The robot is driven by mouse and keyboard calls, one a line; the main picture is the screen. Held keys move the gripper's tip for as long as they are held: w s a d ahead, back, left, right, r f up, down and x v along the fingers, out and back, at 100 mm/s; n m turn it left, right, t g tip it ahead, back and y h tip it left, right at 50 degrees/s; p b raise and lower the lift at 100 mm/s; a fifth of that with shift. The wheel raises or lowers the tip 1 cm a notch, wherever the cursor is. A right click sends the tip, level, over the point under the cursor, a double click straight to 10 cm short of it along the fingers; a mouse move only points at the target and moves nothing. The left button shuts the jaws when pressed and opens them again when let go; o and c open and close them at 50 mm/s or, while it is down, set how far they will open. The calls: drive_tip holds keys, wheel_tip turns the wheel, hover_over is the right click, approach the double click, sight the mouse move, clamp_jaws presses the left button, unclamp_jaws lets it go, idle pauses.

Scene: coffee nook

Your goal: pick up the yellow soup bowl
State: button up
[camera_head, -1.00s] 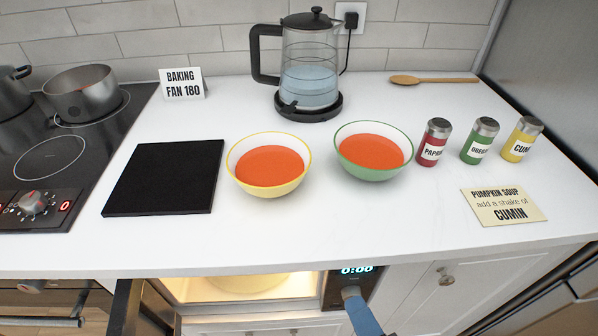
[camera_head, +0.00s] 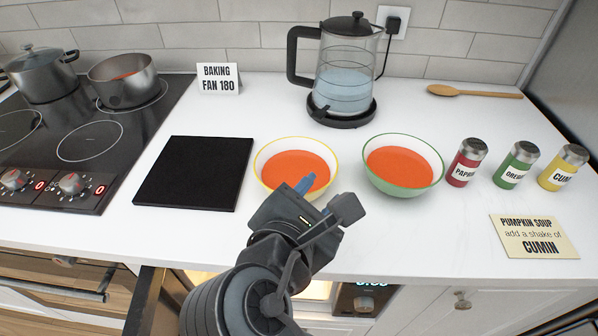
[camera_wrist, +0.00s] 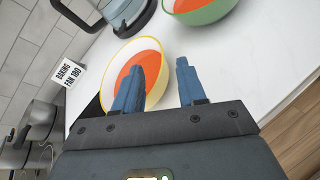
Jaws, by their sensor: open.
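The yellow soup bowl (camera_head: 270,164), yellow-rimmed and filled with orange soup, stands upright on the white counter. It also shows in the wrist view (camera_wrist: 152,94). My gripper (camera_head: 305,187) is at the bowl's near side in the head view, and my wrist hides part of that side. In the wrist view my gripper (camera_wrist: 157,80) has its blue fingers apart and nothing held between them. The left finger overlaps the bowl and its soup; the right finger is over bare counter to the right of the bowl. I cannot tell whether a finger touches the rim.
A green soup bowl (camera_head: 403,187) stands close to the right. A black mat (camera_head: 194,173) lies to the left. A kettle (camera_head: 345,75) is behind; paprika (camera_head: 466,163), oregano (camera_head: 516,166) and cumin (camera_head: 563,168) shakers stand farther right. An open appliance door (camera_head: 146,302) is below the counter.

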sight(326, 186)
drive_tip(key=x, duration=0.6)
drive_tip(key=shift+w+f, duration=0.1)
drive_tip(key=shift+f, duration=0.2)
drive_tip(key=shift+c, duration=0.5)
clamp_jaws()
idle(0.6)
